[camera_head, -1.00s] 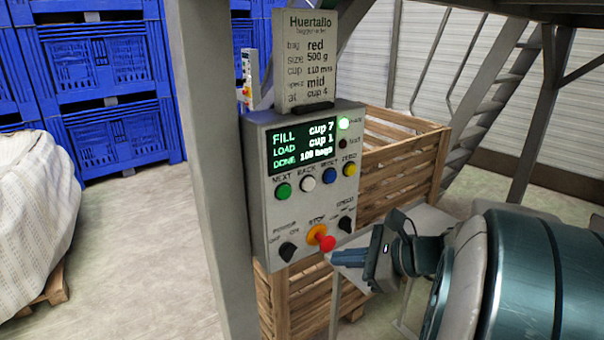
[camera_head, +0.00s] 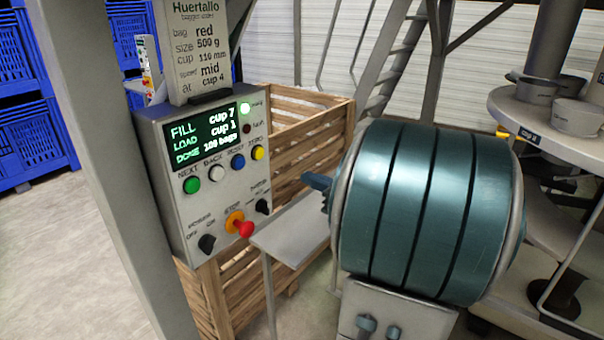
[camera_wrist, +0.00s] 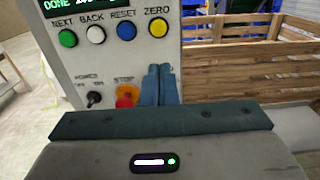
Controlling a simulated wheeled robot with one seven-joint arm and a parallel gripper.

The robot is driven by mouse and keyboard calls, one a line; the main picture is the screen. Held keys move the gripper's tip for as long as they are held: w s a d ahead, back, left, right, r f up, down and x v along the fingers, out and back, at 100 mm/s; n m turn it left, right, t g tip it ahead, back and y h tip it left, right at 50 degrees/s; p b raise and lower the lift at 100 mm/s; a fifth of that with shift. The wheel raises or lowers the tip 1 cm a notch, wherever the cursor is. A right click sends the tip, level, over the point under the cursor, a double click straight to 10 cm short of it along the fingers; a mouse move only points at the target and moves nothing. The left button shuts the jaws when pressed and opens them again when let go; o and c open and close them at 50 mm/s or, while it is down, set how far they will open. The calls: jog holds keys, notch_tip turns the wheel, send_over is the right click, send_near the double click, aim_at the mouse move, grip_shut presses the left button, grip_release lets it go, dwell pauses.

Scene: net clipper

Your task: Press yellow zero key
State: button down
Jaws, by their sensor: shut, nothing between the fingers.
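The yellow ZERO key (camera_head: 258,153) is the rightmost of the row of round keys on the grey control panel (camera_head: 215,235). It also shows in the wrist view (camera_wrist: 158,28), up and slightly left of the fingertips. My gripper (camera_head: 318,182) is shut and empty, to the right of the panel in the head view, mostly hidden behind my arm. In the wrist view its two blue fingers (camera_wrist: 160,68) are together and point toward the panel, below the ZERO key. Whether the fingertips touch the panel cannot be told, but they look apart from it in the head view.
Left of ZERO are the blue RESET (camera_head: 237,161), white BACK (camera_head: 216,173) and green NEXT (camera_head: 192,185) keys. Below are the red STOP button (camera_head: 243,228) and black knobs (camera_head: 207,243). A wooden crate (camera_head: 325,130) stands behind; a grey shelf (camera_head: 290,238) juts out beside the panel.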

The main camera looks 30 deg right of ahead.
aim_at(261, 159)
jog(key=p+x, duration=0.2)
jog(key=x, duration=0.9)
jog(key=shift+w, duration=0.1)
jog(key=shift+w+a, duration=0.2)
jog(key=shift+w, duration=0.3)
jog(key=shift+f, duration=0.1)
